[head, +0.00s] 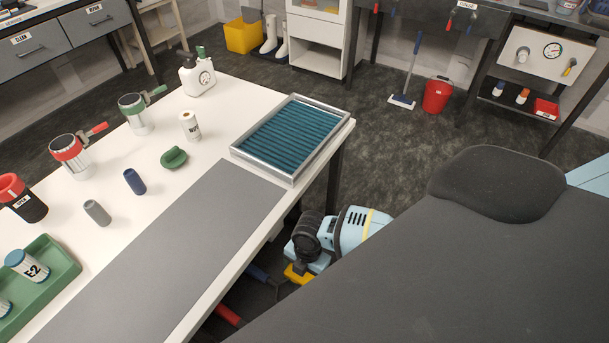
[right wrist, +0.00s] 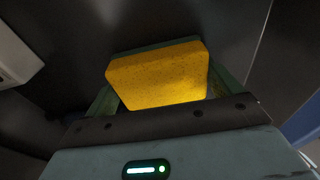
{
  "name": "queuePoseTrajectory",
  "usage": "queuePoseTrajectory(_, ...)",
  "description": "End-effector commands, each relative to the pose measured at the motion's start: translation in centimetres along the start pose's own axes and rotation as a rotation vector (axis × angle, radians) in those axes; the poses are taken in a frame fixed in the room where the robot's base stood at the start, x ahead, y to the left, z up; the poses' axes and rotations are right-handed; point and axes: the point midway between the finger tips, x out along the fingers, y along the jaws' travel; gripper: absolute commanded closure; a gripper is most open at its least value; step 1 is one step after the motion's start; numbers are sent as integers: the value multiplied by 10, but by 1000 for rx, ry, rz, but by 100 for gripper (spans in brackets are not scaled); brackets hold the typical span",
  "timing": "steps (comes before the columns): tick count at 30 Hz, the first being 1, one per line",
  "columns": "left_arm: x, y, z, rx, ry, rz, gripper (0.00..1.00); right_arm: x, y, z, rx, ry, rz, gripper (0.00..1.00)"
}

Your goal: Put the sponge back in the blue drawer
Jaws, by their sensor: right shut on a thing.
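The yellow sponge (right wrist: 158,76) is held between the green-grey fingers of my right gripper (right wrist: 160,92) in the right wrist view. In the head view, a bit of the sponge (head: 298,274) shows yellow at the end of my right gripper (head: 300,268), low beside the bench's right edge. The gripper is shut on the sponge. A dark blue bar (head: 265,275) sticks out under the bench edge, just left of the gripper; it may be a drawer handle. No blue drawer front or drawer interior can be made out. My left gripper is not in view.
A red bucket (head: 437,96) stands on the open floor behind.

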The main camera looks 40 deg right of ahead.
Motion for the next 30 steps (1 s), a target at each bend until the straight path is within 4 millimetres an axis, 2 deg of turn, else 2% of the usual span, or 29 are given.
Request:
queuePoseTrajectory(6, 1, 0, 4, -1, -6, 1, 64, 5, 0, 0, 1, 1, -1, 31)
queuePoseTrajectory(7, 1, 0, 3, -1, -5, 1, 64, 4, 0, 0, 1, 1, -1, 7)
queuePoseTrajectory(9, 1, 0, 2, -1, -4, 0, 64, 4, 0, 0, 1, 0, 0, 0)
queuePoseTrajectory(16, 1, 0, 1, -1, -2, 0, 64, 2, 0, 0, 1, 0, 1, 0)
queuePoseTrajectory(20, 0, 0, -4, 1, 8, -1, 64, -8, 1, 0, 1, -1, 3, 0)
queuePoseTrajectory(30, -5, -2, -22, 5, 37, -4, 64, -72, 2, 0, -1, -1, 7, 0)
